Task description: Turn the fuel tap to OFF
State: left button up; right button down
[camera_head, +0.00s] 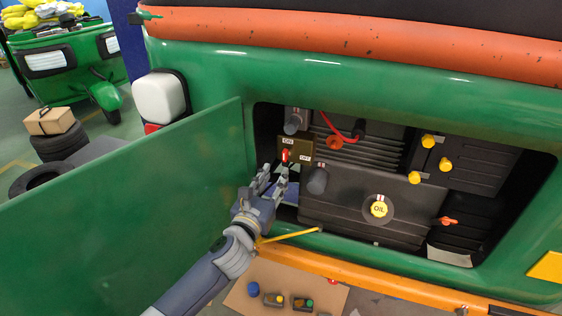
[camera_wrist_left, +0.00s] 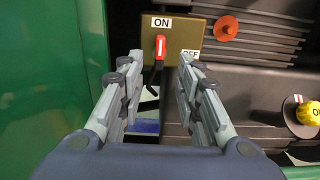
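The fuel tap (camera_head: 285,156) is a small red lever on a brownish plate (camera_head: 300,146) inside the open engine bay. In the left wrist view the red lever (camera_wrist_left: 160,46) stands upright below the ON label (camera_wrist_left: 161,23); the OFF label (camera_wrist_left: 190,55) is to its lower right. My left gripper (camera_head: 275,172) is open just below the plate. In the left wrist view its two fingers (camera_wrist_left: 161,64) are spread either side of the lever's line, with nothing seen between their pads. Whether they reach the lever's depth is unclear. My right gripper is not in view.
The open green door panel (camera_head: 125,205) stands left of my left arm. The black engine block (camera_head: 350,200), with a yellow OIL cap (camera_head: 379,209), is right of the plate. An orange knob (camera_wrist_left: 225,28) is close right of the tap. A yellow rod (camera_head: 290,236) lies below my gripper.

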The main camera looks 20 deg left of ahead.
aim_at(284, 161)
pick_arm(q)
jog(key=w, duration=0.6)
jog(key=shift+w+d+p, duration=0.1)
jog(key=shift+w+p, duration=0.3)
grip_shut()
